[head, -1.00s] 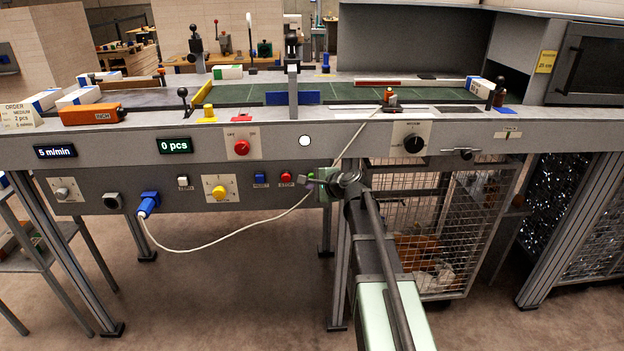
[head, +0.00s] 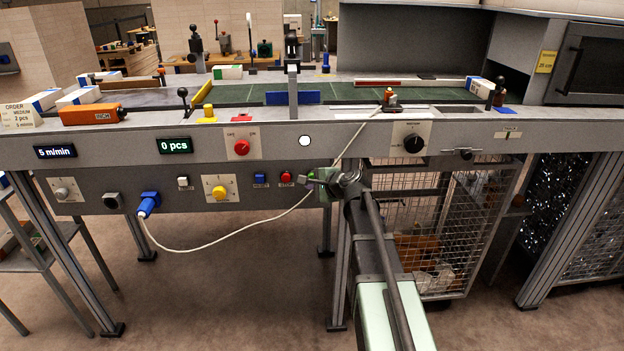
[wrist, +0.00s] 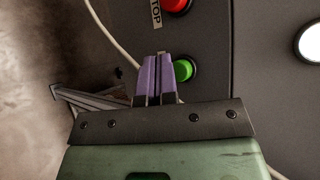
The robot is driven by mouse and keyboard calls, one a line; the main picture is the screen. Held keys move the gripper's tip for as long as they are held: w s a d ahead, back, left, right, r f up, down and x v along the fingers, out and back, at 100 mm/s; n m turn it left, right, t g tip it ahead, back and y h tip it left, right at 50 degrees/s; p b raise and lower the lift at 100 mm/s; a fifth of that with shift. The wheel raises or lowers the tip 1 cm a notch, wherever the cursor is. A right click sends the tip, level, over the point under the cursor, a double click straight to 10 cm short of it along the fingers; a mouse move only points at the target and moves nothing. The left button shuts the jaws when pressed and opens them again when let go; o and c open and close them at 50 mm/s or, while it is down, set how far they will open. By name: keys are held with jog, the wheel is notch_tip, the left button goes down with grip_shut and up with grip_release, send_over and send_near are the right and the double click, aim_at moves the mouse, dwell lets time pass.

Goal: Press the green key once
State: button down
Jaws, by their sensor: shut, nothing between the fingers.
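The green key (wrist: 183,70) is a round green button in a dark ring on the grey panel, seen in the wrist view. My gripper (wrist: 157,60) has two purple fingers, shut with nothing between them. In the wrist view the fingertips lie just left of the green key and overlap its ring's edge; I cannot tell whether they touch it. In the head view my gripper (head: 312,182) is at the front panel, right of the red stop button (head: 286,177). There the green key is mostly hidden by my gripper and arm.
The red button (wrist: 174,4) labelled STOP is beside the green key. A white cable (head: 240,240) hangs from a blue plug (head: 148,204) and passes by my gripper. A blue button (head: 260,179) and a yellow knob (head: 219,193) are further left. A wire cage (head: 440,230) stands below the bench.

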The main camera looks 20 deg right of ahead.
jog(key=shift+w+d, duration=0.15)
jog(key=shift+w, duration=0.25)
